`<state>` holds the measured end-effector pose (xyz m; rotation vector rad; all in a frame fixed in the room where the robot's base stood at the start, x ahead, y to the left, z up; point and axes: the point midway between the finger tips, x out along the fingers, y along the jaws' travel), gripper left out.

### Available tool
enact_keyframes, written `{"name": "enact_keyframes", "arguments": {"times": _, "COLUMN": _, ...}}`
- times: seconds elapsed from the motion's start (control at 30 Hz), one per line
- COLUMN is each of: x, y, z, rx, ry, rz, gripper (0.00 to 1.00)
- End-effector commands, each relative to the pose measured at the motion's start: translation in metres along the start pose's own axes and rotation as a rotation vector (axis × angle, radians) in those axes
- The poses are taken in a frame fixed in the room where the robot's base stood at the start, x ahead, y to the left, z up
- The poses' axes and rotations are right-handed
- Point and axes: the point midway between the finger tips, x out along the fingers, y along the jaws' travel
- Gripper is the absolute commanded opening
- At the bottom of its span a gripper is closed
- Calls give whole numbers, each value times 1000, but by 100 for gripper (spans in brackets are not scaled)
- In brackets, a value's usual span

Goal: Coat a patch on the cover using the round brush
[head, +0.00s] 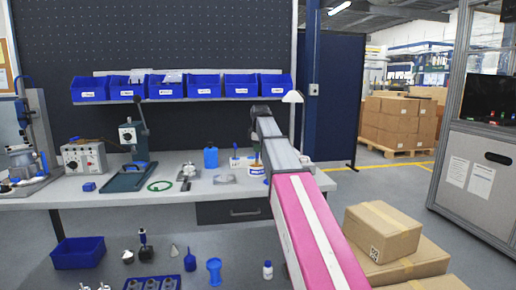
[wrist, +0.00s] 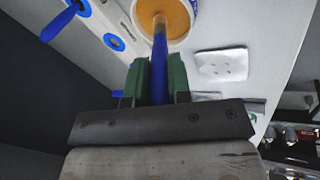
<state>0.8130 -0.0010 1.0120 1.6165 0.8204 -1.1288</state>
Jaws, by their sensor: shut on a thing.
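In the wrist view my gripper (wrist: 160,65) has green fingers shut on the blue handle of the round brush (wrist: 159,82). The brush's far end reaches into a white pot (wrist: 193,32) of amber liquid; its bristles are hidden. The pot also shows in the head view (head: 257,170), under the end of my arm, where my gripper is mostly hidden. The cover appears to be the pale flat plate with several small holes (wrist: 222,65), right of the pot in the wrist view. It lies on the bench left of the pot in the head view (head: 224,179).
A pale holder with blue rings (wrist: 98,30) and another blue handle (wrist: 62,20) is near the pot. On the bench (head: 110,198) are a green ring (head: 160,186), a press (head: 130,165) and a blue bottle (head: 210,157). Cartons (head: 382,230) stand at right.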

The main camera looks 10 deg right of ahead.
Motion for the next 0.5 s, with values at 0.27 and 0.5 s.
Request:
{"name": "enact_keyframes", "arguments": {"times": 0.27, "x": 1, "y": -1, "z": 0, "rx": 0, "ry": -1, "rz": -3, "gripper": 0}}
{"name": "enact_keyframes", "arguments": {"times": 0.5, "x": -8, "y": 3, "z": -1, "rx": 0, "ry": -1, "rz": -1, "gripper": 0}}
